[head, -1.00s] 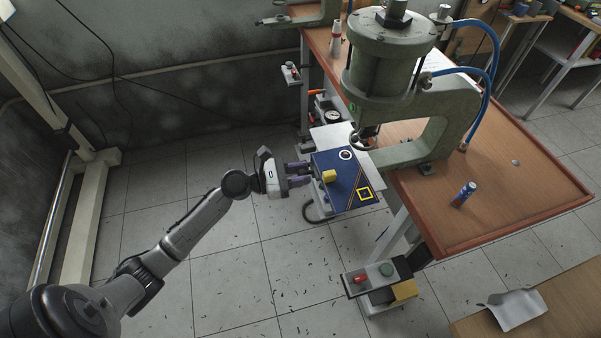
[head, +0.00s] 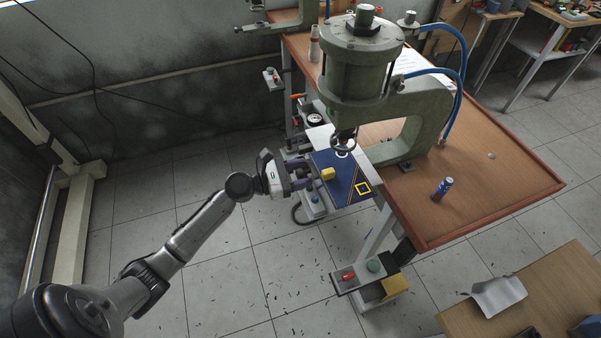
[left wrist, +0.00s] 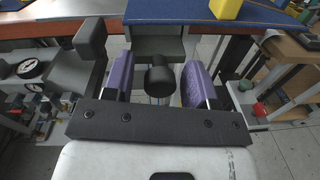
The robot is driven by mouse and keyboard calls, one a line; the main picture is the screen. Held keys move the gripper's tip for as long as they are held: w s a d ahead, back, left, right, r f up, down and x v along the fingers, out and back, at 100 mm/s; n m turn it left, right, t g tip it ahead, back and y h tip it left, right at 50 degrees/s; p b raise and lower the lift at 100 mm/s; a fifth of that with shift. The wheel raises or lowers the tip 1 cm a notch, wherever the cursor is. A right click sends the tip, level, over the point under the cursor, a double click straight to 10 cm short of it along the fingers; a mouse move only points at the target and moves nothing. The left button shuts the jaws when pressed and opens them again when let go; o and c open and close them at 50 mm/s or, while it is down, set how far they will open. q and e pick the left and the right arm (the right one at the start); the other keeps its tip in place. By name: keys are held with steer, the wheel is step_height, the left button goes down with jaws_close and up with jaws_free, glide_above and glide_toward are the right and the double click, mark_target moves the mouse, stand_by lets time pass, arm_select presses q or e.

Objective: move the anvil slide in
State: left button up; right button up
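The anvil slide is a dark blue plate (head: 345,179) at the left side of the press. It carries a white ring (head: 342,153), a yellow square outline (head: 363,189) and a yellow block (head: 328,174). Its ring end lies beneath the press ram. My left gripper (head: 300,175) is at the plate's left edge. In the left wrist view, its two purple fingers (left wrist: 158,82) stand apart on either side of a black round knob (left wrist: 160,83) below the blue plate (left wrist: 180,11), with gaps on both sides. My right gripper is out of view.
The green press (head: 362,70) stands on the wooden table (head: 485,175). The floor left of the table is open.

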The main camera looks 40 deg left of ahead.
arm_select(q)
steer(key=v, duration=1.4)
stand_by(0.6)
